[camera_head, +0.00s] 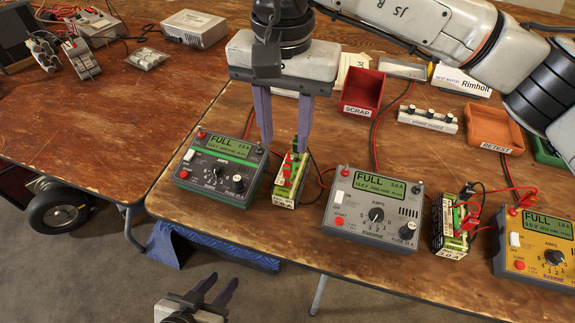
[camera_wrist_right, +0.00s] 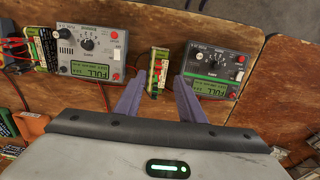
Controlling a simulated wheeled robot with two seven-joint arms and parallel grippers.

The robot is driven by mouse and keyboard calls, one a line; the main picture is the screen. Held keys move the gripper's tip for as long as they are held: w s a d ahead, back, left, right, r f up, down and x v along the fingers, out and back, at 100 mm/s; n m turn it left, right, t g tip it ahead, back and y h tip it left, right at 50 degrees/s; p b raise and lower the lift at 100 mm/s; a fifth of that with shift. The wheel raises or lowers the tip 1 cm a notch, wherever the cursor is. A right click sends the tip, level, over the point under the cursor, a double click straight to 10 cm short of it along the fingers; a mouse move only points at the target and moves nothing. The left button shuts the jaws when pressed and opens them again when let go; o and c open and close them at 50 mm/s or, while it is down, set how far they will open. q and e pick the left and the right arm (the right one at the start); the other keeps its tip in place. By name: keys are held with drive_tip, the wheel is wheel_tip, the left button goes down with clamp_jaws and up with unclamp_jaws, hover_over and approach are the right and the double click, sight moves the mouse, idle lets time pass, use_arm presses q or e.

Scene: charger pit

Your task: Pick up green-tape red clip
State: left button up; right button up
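The charger with a green stripe (camera_head: 217,167) stands on the left part of the bench, its display reading FULL. Beside its right side stands a small green-and-yellow battery pack (camera_head: 283,194) with a red clip (camera_head: 287,171) on top. My right gripper (camera_head: 285,145) is open, fingers pointing down, above the battery top. In the right wrist view the battery pack (camera_wrist_right: 154,88) and red clip (camera_wrist_right: 158,64) lie between and just beyond the two open fingers (camera_wrist_right: 158,79), with the green-striped charger (camera_wrist_right: 215,72) to the right. My left gripper (camera_head: 227,284) is open and empty, low in front of the bench.
A grey charger (camera_head: 372,212) stands close right of the battery, then another battery (camera_head: 450,228) with red clips and a yellow charger (camera_head: 540,243). Red and black cables run between them. A red SCRAP bin (camera_head: 363,91) and orange RETEST bin (camera_head: 494,130) stand behind.

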sight(288, 162)
drive_tip(key=f, duration=0.8)
drive_tip(key=shift+w+d, duration=0.1)
drive_tip(key=shift+d, duration=0.1)
drive_tip(key=c, duration=0.9)
